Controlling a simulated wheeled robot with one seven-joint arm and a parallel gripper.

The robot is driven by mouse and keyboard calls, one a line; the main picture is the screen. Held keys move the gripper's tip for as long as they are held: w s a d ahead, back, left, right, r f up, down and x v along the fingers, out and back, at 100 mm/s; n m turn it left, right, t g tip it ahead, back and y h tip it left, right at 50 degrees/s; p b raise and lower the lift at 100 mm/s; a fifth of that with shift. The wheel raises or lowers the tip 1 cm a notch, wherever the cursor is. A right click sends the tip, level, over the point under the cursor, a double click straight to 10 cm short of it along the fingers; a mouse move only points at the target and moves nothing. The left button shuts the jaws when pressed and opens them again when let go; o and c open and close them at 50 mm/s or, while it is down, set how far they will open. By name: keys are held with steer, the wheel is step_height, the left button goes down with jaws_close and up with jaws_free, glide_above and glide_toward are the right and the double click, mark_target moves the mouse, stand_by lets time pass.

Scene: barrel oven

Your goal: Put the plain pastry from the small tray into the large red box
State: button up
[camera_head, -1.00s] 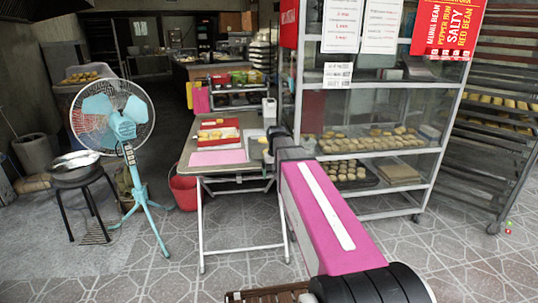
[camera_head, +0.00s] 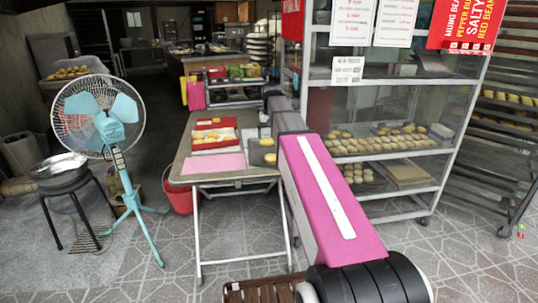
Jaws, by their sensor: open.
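The large red box (camera_head: 231,123) lies on the folding table, with white lining and several yellow pastries in it. The small tray (camera_head: 256,157) lies to its right, close to my arm. A yellowish pastry (camera_head: 270,158) sits on the small tray, and another pastry (camera_head: 266,142) shows just behind it. They are too small to tell which is plain. My pink and grey arm reaches forward past the right edge of the table and partly covers the tray's right side. My gripper is not distinguishable; the far end of the arm hides it.
The folding table (camera_head: 183,168) also bears a pink sheet (camera_head: 213,164) in front of the red box. A glass shelf rack with pastry trays (camera_head: 398,168) stands right of my arm. A blue fan (camera_head: 113,125) and a stool with a metal bowl (camera_head: 62,172) stand left. A red bucket (camera_head: 178,195) is beside the table.

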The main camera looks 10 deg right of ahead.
mark_target(271, 155)
steer(key=shift+w+f, duration=0.1)
steer(key=shift+f, duration=5.25)
steer(key=c, duration=1)
